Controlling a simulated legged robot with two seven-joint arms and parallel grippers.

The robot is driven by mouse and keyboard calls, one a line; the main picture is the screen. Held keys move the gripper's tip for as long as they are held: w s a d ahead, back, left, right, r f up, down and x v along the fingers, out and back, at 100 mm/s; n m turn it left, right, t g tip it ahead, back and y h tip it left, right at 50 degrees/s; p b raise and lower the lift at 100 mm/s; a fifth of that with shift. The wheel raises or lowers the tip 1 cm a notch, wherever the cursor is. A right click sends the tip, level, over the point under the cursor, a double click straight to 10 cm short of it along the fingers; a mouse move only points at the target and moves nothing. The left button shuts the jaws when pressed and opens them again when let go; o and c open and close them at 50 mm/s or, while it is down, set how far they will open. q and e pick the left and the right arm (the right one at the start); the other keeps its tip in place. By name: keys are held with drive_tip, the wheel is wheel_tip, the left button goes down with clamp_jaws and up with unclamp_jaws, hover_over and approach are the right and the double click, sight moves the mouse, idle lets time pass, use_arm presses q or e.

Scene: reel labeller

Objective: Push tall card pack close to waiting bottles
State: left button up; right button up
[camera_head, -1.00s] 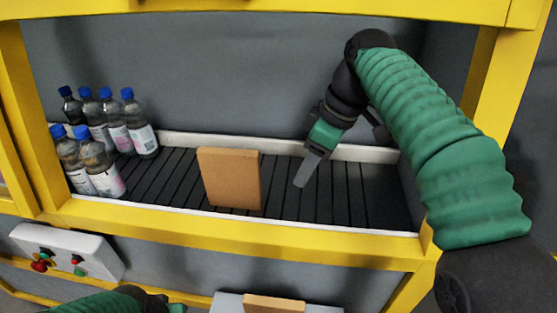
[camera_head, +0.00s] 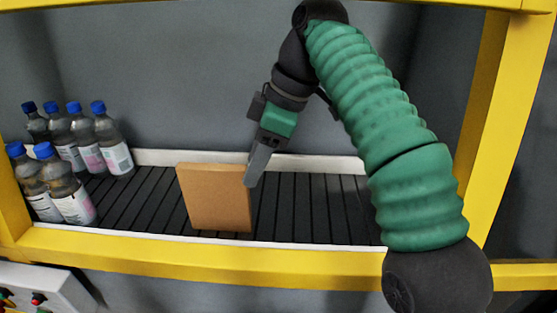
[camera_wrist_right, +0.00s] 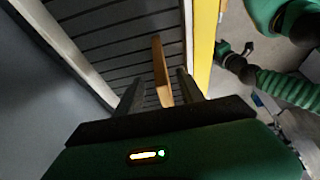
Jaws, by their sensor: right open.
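The tall card pack (camera_head: 213,199), a plain brown box, stands upright on the dark slatted conveyor (camera_head: 300,212). Several clear bottles with blue caps (camera_head: 75,207) stand grouped at its left end, with a gap of bare slats to the pack. My right gripper (camera_head: 256,170) is at the pack's upper right edge; whether it touches cannot be told. In the right wrist view the right gripper (camera_wrist_right: 160,92) is open, and the pack (camera_wrist_right: 159,62) shows edge-on ahead, between its fingers in the picture. My left gripper (camera_wrist_right: 235,50) appears small there, its jaws unclear.
A pale rail (camera_head: 160,157) runs along the conveyor's back, before a grey wall. A yellow frame beam (camera_head: 180,258) borders the front, and a yellow post stands right. A control box with buttons (camera_head: 45,290) is at lower left. Slats right of the pack are clear.

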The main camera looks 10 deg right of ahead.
sight(208, 179)
drive_tip(key=a, duration=0.2)
drive_tip(key=w+a+p, duration=0.1)
drive_tip(key=a, duration=0.1)
drive_tip(key=w+a, duration=0.1)
drive_tip(key=a, duration=0.1)
drive_tip(key=shift+w+a+r, duration=0.1)
drive_tip(key=shift+w+a, duration=0.05)
drive_tip(key=shift+a, duration=0.25)
drive_tip(key=b+x, duration=0.2)
drive_tip(key=x, duration=0.2)
drive_tip(key=shift+a+f+b, duration=0.1)
drive_tip(key=shift+f+b, duration=0.15)
drive_tip(key=shift+b, duration=0.1)
drive_tip(key=shift+w+a+f, duration=0.1)
drive_tip(key=shift+a+f, duration=0.2)
drive_tip(key=shift+f, duration=0.1)
clamp_jaws()
